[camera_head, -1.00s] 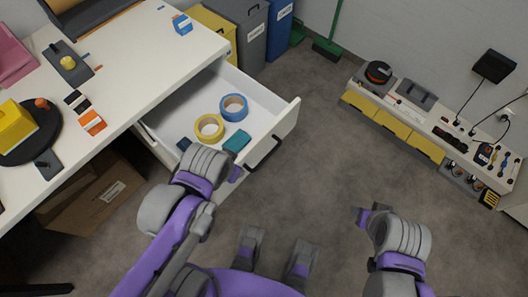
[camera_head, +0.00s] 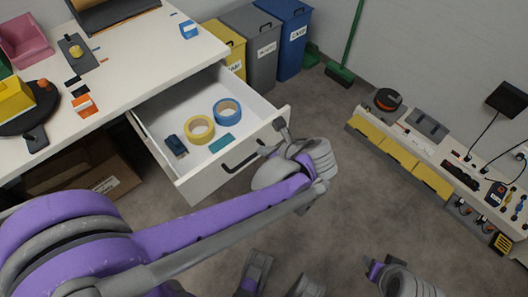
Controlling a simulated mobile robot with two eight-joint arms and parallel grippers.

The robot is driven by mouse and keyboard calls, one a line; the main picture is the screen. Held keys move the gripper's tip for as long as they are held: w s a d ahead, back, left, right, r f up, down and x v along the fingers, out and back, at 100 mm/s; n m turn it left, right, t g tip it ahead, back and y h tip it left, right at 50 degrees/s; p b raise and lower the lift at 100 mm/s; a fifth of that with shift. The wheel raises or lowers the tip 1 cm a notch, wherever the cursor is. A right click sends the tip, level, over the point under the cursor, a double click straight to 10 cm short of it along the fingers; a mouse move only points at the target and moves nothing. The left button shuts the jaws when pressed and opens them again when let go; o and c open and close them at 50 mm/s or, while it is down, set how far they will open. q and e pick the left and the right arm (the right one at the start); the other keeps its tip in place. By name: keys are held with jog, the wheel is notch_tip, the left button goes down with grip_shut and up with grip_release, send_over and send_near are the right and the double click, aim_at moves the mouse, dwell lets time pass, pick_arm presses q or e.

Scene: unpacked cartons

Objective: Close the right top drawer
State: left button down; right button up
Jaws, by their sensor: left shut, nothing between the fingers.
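The white drawer (camera_head: 196,186) is pulled out from under the right end of the white desk (camera_head: 180,65). Its dark handle (camera_head: 241,163) is on the front panel. Inside lie a yellow tape roll (camera_head: 200,128), a blue tape roll (camera_head: 227,111), a teal block (camera_head: 222,143) and a small dark blue item (camera_head: 177,145). My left gripper (camera_head: 273,140) is shut and empty at the right end of the drawer front, beside the handle; I cannot tell whether it touches. My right gripper (camera_head: 374,270) is low at the right, away from the drawer, its jaws unclear.
Yellow, grey and blue bins (camera_head: 283,35) stand behind the desk's right end. A green broom (camera_head: 340,72) leans by the wall. A low shelf unit (camera_head: 430,140) with tools runs along the right. An open carton (camera_head: 90,170) is under the desk. The floor between is clear.

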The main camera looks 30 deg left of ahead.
aim_at(246, 148)
pick_arm(q)
jog(key=b+x, duration=0.2)
jog(key=x, duration=0.6)
jog(key=shift+a+f, duration=0.15)
jog(key=w+a, duration=0.4)
jog(key=a, duration=0.7)
jog(key=w+a, duration=0.5)
jog(key=a, duration=0.6)
jog(key=w+a, duration=0.4)
jog(key=a, duration=0.7)
jog(key=shift+w+p, duration=0.3)
jog(key=shift+p, duration=0.1)
jog(key=shift+a, duration=0.15)
jog(key=shift+r, duration=0.3)
